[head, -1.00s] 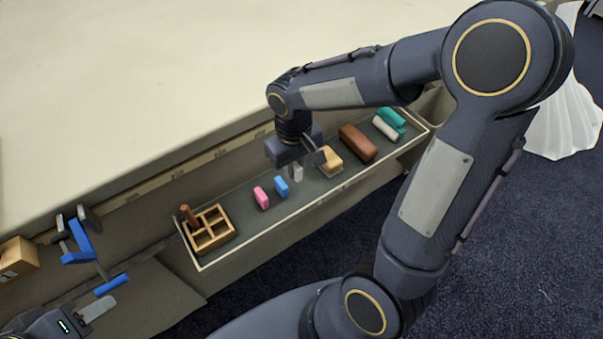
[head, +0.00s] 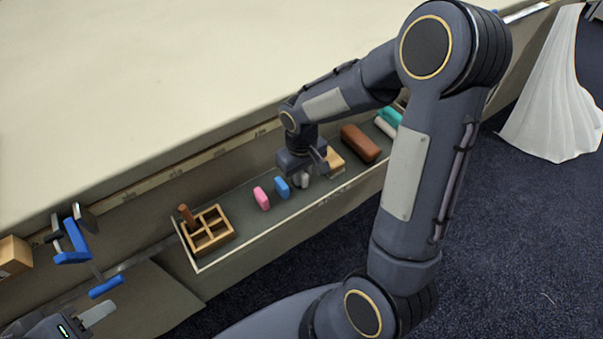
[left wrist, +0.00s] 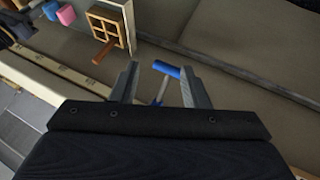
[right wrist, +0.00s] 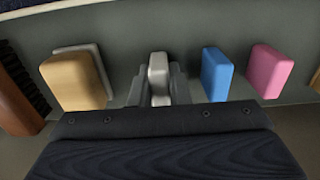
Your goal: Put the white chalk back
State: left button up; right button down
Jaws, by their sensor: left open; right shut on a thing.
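The white chalk (right wrist: 158,78) is an upright pale block between the fingers of my right gripper (right wrist: 160,88) in the right wrist view. In the head view, that gripper (head: 302,178) is low over the trough, shut on the chalk, with the chalk mostly hidden. A blue block (head: 281,187) and a pink block (head: 262,199) stand beside it. A wooden compartment box (head: 232,234) is at the trough's left end, with a brown stick (head: 187,215) in one compartment. My left gripper (left wrist: 160,82) is open and empty, with a blue clamp handle (left wrist: 166,69) beyond its fingers.
The trough (head: 290,215) runs along the long table (head: 120,90). A tan block (head: 335,160), a brown eraser-like block (head: 361,143) and teal and white pieces (head: 386,126) lie to the right. A blue clamp (head: 73,245) is on the table's edge at the left.

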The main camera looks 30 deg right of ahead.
aim_at(302, 172)
jog(key=c, duration=1.8)
grip_release()
jog(key=shift+f, duration=0.2)
jog(key=o, duration=0.4)
jog(key=shift+o, duration=0.2)
jog(key=shift+r, duration=0.1)
jog(key=shift+r, duration=0.25)
notch_tip(302, 172, up, 12)
jog(key=p, duration=0.3)
jog(key=s+a+r+m+t+y, duration=0.1)
jog(key=s+a+r+t+y, duration=0.1)
jog(key=s, duration=0.6)
jog(key=s+a+r+m+t+y, duration=0.1)
jog(key=s+a+r+t, duration=0.1)
jog(key=s, duration=0.6)
jog(key=shift+s+r+m+t+y, duration=0.4)
jog(key=shift+r+t, duration=0.05)
jog(key=shift+t, duration=0.35)
